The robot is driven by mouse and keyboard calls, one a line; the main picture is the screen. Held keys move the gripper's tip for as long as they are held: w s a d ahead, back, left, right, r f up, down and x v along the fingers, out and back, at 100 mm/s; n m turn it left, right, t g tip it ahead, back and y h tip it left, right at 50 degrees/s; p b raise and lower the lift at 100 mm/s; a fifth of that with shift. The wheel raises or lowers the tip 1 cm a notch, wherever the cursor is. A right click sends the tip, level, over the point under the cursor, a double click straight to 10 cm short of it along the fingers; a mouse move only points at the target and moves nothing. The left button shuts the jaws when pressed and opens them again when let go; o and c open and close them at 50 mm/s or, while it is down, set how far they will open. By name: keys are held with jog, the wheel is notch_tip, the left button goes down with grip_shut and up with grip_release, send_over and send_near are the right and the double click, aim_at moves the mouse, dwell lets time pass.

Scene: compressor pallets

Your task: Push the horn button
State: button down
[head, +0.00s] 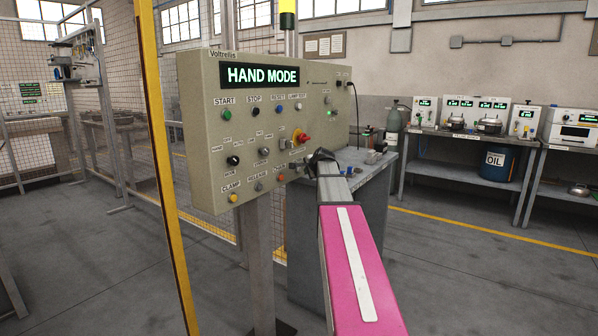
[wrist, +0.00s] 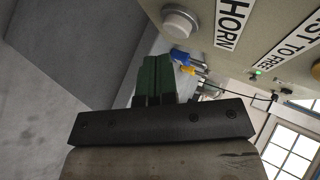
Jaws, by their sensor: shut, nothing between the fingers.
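The horn button (wrist: 180,22) is a round pale grey cap in a metal ring, beside its white HORN label (wrist: 234,22) in the wrist view. It sits on the beige control panel (head: 217,157), whose screen reads HAND MODE. I cannot make out this button in the head view, where my arm's end covers the lower right of the panel. My gripper (wrist: 157,72) has green fingers, shut and empty. In the wrist picture its tips lie just below the button; a gap shows between them. In the head view my gripper (head: 319,156) is by the panel's lower right edge.
A red emergency stop (head: 301,137) and several other buttons are close on the panel. A grey workbench (head: 375,172) stands behind it. Blue (wrist: 180,57) and yellow (wrist: 188,70) handles show beyond my fingertips. A yellow post (head: 166,170) stands left.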

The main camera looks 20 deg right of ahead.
jog(key=shift+w+a, duration=0.25)
jog(key=shift+w, duration=0.1)
jog(key=shift+w+a, duration=0.3)
jog(key=shift+w, duration=0.1)
dwell(0.9)
jog(key=shift+s, duration=0.1)
jog(key=shift+s+d, duration=0.6)
jog(key=shift+s, duration=0.1)
jog(key=s+d, duration=0.3)
jog(key=s, duration=0.1)
jog(key=shift+s+d, duration=0.35)
dwell(0.8)
